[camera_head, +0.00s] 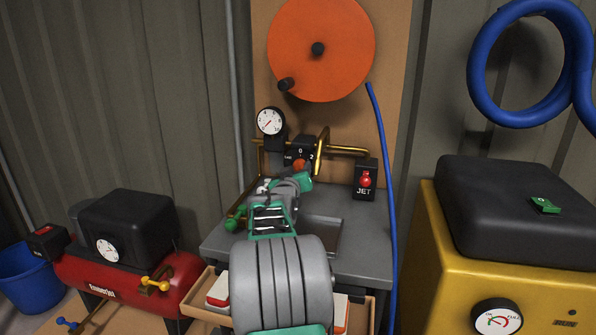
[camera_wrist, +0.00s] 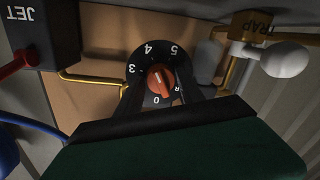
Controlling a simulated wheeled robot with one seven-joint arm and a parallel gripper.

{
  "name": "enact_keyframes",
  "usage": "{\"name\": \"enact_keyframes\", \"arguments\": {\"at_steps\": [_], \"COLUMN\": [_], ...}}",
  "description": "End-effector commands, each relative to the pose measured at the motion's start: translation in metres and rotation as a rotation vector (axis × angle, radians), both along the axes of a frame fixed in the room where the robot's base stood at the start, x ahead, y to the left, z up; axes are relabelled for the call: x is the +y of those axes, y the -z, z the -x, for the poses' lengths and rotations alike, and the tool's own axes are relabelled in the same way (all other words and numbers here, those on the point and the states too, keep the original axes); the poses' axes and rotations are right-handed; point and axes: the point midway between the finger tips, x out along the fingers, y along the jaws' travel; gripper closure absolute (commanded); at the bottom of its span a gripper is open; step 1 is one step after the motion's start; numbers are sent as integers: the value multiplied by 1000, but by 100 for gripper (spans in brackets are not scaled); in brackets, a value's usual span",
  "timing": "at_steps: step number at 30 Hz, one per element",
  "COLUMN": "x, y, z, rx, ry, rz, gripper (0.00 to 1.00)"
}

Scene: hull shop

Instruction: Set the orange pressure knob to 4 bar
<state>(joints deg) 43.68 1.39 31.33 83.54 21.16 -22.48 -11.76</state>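The orange pressure knob (camera_wrist: 160,79) sits at the middle of a black dial (camera_wrist: 149,60). In the wrist view the dial's white marks 0, 3, 4, 5 and R appear upside down. The knob's pointer is too small to read surely. My gripper (camera_wrist: 160,90) is open, with its dark fingers apart on either side of the lower dial. I see no finger touching the knob. In the head view my wrist is just in front of the knob (camera_head: 299,164) and hides part of its dial. The white-faced gauge (camera_head: 270,121) stands to its upper left.
Brass pipes (camera_head: 347,150) run behind the knob. The JET box (camera_head: 365,181) with a red switch stands to the right on the grey bench (camera_head: 365,235). A blue hose (camera_head: 388,190) hangs at right.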

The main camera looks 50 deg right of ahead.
Motion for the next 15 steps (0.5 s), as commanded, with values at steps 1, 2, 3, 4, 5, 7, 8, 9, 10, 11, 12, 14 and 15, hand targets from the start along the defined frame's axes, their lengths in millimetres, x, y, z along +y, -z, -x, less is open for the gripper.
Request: {"name": "enact_keyframes", "arguments": {"at_steps": [1, 2, 3, 4, 5, 7, 8, 9, 10, 11, 12, 14, 15], "x": [0, 0, 0, 0, 0, 0, 0, 0, 0, 0, 1, 5, 9], "y": [0, 0, 0, 0, 0, -1, -1, -1, -1, -1, -1, -2, -2], "z": [0, 0, 0, 0, 0, 0, 0, 0, 0, 0, 0, 2, 4], "rx": [0, 0, 0, 0, 0, -1, -1, -1, -1, -1, -1, -1, -1], "ry": [0, 0, 0, 0, 0, -1, -1, -1, -1, -1, -1, -2, -2], "rz": [0, 1, 1, 1, 1, 2, 2, 2, 2, 2, 2, 2, 2], "gripper": [50, 48, 44, 42, 40, 40, 40, 40, 40, 40, 40, 40, 40]}}
